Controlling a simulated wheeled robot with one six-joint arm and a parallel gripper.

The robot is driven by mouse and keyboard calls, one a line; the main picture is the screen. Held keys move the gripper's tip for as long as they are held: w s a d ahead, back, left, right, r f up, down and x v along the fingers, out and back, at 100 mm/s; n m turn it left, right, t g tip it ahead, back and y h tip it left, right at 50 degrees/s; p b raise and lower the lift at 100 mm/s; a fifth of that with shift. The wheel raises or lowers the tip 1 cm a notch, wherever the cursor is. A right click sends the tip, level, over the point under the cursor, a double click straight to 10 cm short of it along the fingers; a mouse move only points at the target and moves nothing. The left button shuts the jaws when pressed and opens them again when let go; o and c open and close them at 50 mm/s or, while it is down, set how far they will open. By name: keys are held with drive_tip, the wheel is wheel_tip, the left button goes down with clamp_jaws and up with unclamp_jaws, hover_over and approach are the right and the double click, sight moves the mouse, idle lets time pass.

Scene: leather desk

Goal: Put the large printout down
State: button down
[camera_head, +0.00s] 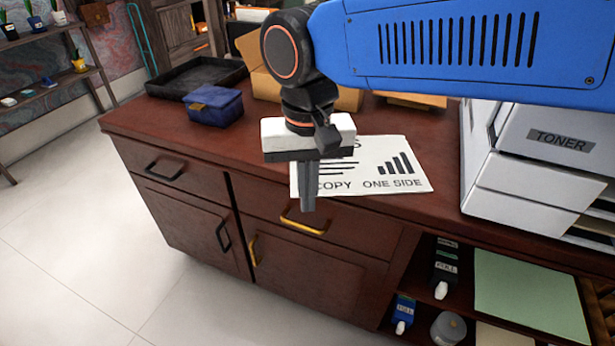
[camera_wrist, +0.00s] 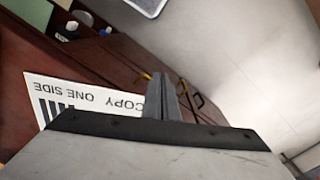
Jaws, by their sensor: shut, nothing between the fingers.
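The large printout (camera_head: 395,165) is a white sheet with bars and the words "COPY ONE SIDE". It lies flat on the dark red desk top (camera_head: 240,135), close to the front edge, and its left part is hidden behind my gripper. My gripper (camera_head: 308,208) points down in front of the sheet's left part, fingers together and holding nothing. In the wrist view the printout (camera_wrist: 80,105) lies left of the shut fingers (camera_wrist: 162,80). I cannot tell how far the fingertips are from the desk edge.
A blue box (camera_head: 213,106) and a black tray (camera_head: 195,76) stand on the desk at left. Cardboard boxes (camera_head: 345,98) stand behind my gripper. A white machine labelled "TONER" (camera_head: 510,185) stands at right. Bottles (camera_head: 445,265) and a green sheet (camera_head: 530,295) are on the lower shelf.

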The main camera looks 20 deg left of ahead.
drive_tip(key=shift+w+a+f, duration=0.3)
drive_tip(key=shift+w+f, duration=0.3)
drive_tip(key=shift+f, duration=0.1)
drive_tip(key=shift+w+a+f, duration=0.25)
drive_tip(key=shift+w+f, duration=0.35)
drive_tip(key=shift+f, duration=0.05)
drive_tip(key=shift+w+a+f, duration=0.3)
drive_tip(key=shift+w+f, duration=0.3)
drive_tip(key=shift+f, duration=0.1)
drive_tip(key=shift+w+a, duration=0.3)
drive_tip(key=shift+w, duration=0.3)
drive_tip(key=shift+w+a, duration=0.3)
drive_tip(key=shift+w, duration=0.3)
drive_tip(key=shift+w+a, duration=0.3)
drive_tip(key=shift+w, duration=0.3)
drive_tip(key=shift+s+d, duration=0.1)
drive_tip(key=shift+s, duration=0.05)
